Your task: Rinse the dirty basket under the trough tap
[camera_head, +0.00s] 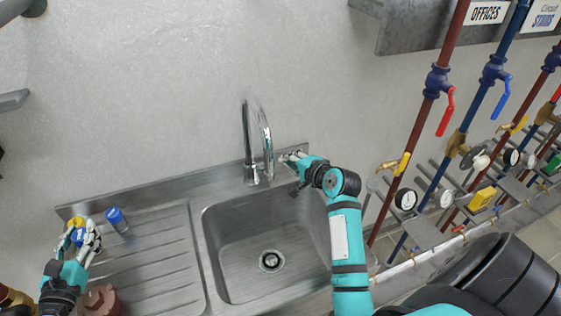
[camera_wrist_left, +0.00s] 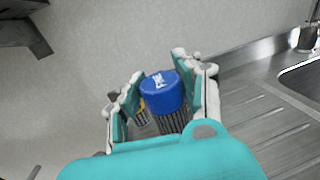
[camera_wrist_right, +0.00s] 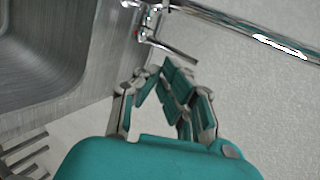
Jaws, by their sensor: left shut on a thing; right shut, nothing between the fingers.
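A basket with a blue cap and dark mesh body (camera_wrist_left: 163,92) is between the fingers of my left gripper (camera_head: 82,238), which is shut on it over the drainboard's left end. I cannot tell whether it is dirty. A yellow-topped item (camera_head: 78,221) shows behind it, partly hidden by a finger. Another blue-capped one (camera_head: 117,218) stands on the drainboard to the right. The chrome tap (camera_head: 257,145) rises behind the sink basin (camera_head: 240,245). My right gripper (camera_head: 291,158) is shut and empty, just right of the tap, near its lever (camera_wrist_right: 174,45); contact is unclear.
The ribbed drainboard (camera_head: 160,265) lies left of the basin, mostly clear. A reddish-brown round object (camera_head: 100,300) is at its front left. Pipes with valves and gauges (camera_head: 405,199) stand right of the sink. A grey wall-mounted box (camera_head: 400,30) hangs at upper right.

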